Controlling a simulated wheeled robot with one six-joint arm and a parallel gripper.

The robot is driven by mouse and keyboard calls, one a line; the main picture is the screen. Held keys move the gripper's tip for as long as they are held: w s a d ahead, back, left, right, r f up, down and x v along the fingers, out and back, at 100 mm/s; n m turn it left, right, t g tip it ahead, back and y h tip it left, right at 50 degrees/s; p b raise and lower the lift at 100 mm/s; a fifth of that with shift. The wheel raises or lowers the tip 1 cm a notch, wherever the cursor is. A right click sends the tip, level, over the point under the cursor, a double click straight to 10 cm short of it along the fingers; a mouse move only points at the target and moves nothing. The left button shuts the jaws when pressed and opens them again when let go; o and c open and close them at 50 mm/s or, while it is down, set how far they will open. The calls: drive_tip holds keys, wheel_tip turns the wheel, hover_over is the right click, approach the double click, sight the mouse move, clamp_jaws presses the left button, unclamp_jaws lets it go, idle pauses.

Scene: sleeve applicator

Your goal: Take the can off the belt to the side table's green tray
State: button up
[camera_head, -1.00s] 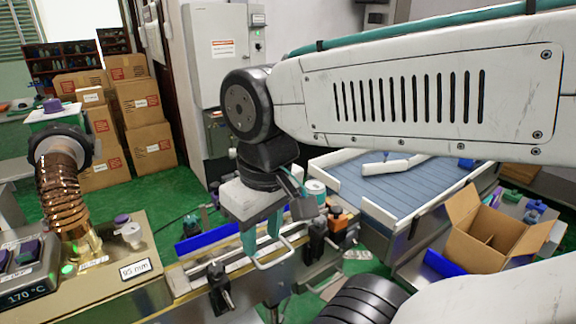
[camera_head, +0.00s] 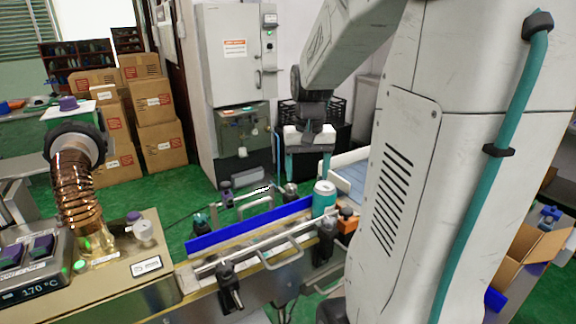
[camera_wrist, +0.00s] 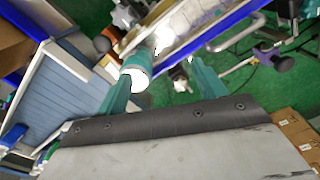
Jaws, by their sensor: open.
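A teal can (camera_head: 323,201) with a pale silver top stands upright at the far end of the narrow belt (camera_head: 250,252), beside the blue rail. My gripper (camera_head: 308,176) is open and empty, pointing down above and behind the belt; in the head view its right finger appears just above the can. In the wrist view the can's bright top (camera_wrist: 135,77) shows beside the left finger's tip, not centred between the two teal fingers (camera_wrist: 164,82). The side table's green tray cannot be made out; my arm covers much of the right side.
A blue guide rail (camera_head: 247,226) runs along the belt, with black clamps (camera_head: 228,284) on the near side. The blue roller bed (camera_wrist: 62,95) lies beside the belt's end. An open cardboard box (camera_head: 530,245) stands at the right. A heated machine (camera_head: 75,250) stands at the left.

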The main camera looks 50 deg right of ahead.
drive_tip(key=m, duration=0.2)
approach(315, 197)
drive_tip(key=d, duration=0.1)
drive_tip(key=d+f, duration=0.2)
drive_tip(key=shift+s+d+f, duration=0.1)
drive_tip(key=shift+s+d, duration=0.15)
drive_tip(key=shift+s, duration=0.05)
drive_tip(key=shift+f, duration=0.1)
wheel_tip(315, 197, down, 8)
drive_tip(key=shift+r, duration=0.15)
drive_tip(key=c, duration=1)
drive_tip(key=shift+w+a, duration=0.2)
drive_tip(key=shift+a, duration=0.65)
drive_tip(key=shift+w+a, duration=0.2)
drive_tip(key=shift+a, duration=0.65)
